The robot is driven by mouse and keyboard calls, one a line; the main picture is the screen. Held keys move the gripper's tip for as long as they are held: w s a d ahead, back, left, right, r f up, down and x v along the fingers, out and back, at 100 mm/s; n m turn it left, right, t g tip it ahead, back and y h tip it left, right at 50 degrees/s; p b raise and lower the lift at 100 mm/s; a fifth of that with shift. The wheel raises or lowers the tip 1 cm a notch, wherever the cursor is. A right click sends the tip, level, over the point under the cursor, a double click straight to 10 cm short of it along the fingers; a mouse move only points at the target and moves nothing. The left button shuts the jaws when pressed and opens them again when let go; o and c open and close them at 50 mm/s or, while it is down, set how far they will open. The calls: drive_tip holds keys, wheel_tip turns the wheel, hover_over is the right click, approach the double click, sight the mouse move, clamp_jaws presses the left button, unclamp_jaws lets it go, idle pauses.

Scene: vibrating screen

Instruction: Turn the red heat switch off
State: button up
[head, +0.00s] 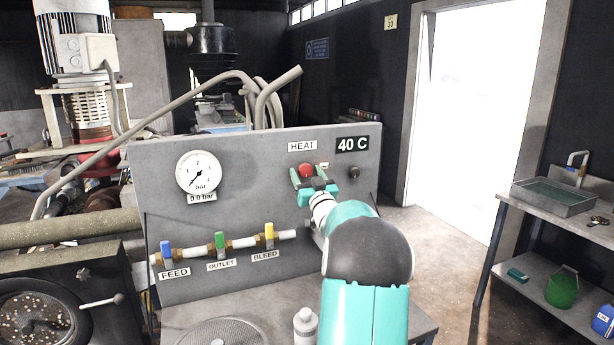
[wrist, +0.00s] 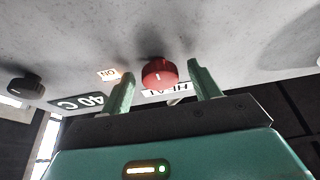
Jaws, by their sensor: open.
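The red heat switch (head: 306,170) is a round knob on the grey panel, under the HEAT label (head: 302,146). In the wrist view the red knob (wrist: 160,73) shows a short white mark that looks upright in that picture. My gripper (head: 311,178) is at the panel in front of the knob, fingers spread. In the wrist view my gripper (wrist: 161,76) is open, with one green finger on each side of the knob and visible gaps. Contact with the knob is not visible.
A black knob (head: 355,172) is right of the switch, below the 40 C display (head: 352,144). A pressure gauge (head: 198,172) is at the panel's left. Blue, green and yellow valve handles line the pipe (head: 243,242) below. A shelf (head: 560,210) stands at the right.

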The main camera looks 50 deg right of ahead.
drive_tip(key=shift+c, duration=0.2)
drive_tip(key=c, duration=0.9)
drive_tip(key=shift+c, duration=0.2)
